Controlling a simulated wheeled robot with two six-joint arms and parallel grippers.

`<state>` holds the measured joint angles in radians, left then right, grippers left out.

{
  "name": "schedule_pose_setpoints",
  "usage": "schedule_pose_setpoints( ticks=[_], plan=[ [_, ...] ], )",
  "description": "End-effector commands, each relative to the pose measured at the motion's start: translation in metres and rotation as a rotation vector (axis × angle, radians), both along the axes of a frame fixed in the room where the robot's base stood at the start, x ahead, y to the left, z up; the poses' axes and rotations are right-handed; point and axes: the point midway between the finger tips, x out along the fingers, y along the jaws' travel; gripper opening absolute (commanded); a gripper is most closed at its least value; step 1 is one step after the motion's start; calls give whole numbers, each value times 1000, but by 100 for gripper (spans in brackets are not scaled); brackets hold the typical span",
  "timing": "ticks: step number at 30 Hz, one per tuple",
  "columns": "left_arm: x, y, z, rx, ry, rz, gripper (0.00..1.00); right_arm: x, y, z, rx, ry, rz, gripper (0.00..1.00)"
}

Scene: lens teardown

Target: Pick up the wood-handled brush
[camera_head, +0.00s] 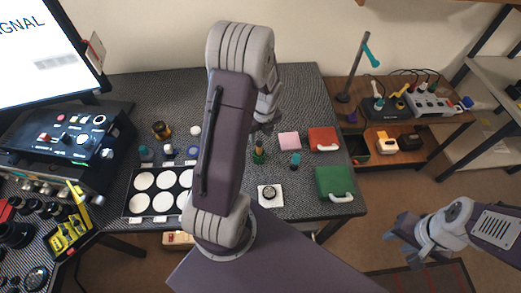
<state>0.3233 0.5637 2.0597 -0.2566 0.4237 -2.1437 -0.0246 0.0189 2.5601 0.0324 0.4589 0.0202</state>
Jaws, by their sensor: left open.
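I cannot make out a wood-handled brush for certain. A small upright item (259,153), dark green with a yellowish top, stands on the dark table just below my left gripper; its kind is too small to tell. My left gripper (264,118) is open, above the middle of the table and apart from that item; it is partly hidden behind my own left arm. That arm also covers a strip of the table. My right gripper (400,235) is off the table's right side, over the floor, and touches nothing I can see.
A white-disc tray (126,206) lies left of my arm. A pink pad (289,141), a red case (324,139), a green case (335,182) and a white square with a round part (270,195) lie right. A wooden side table (395,140) holds a stand and tools.

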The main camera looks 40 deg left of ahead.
Motion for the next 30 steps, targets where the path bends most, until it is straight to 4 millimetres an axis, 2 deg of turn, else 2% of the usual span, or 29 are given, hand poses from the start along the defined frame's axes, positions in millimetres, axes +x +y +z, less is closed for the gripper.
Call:
schedule_pose_setpoints(
  ticks=[3, 8, 15, 23, 24, 29, 30],
  plan=[
    [1, 2, -15, -1, 1, 1, 49, 0, 0, -3, 0, 0, 0, 36],
    [1, 3, -21, 0, -1, 0, 49, 0, 0, -3, 0, 0, 0, 36],
    [2, 7, -63, -1, 1, 1, 49, 0, 0, -12, 0, 0, 0, 36],
    [3, 8, -68, 0, -2, 1, 49, 0, 0, -12, 0, 0, 0, 36],
    [3, 8, -68, 0, -2, 1, 46, 0, 0, -12, 0, 0, 0, 36],
    [3, 8, -68, 0, -1, 1, 2, 0, 0, -12, 0, 0, 0, 36],
    [3, 8, -68, 0, -1, 1, 0, 0, 0, -12, 0, 0, 0, 36]
  ],
)
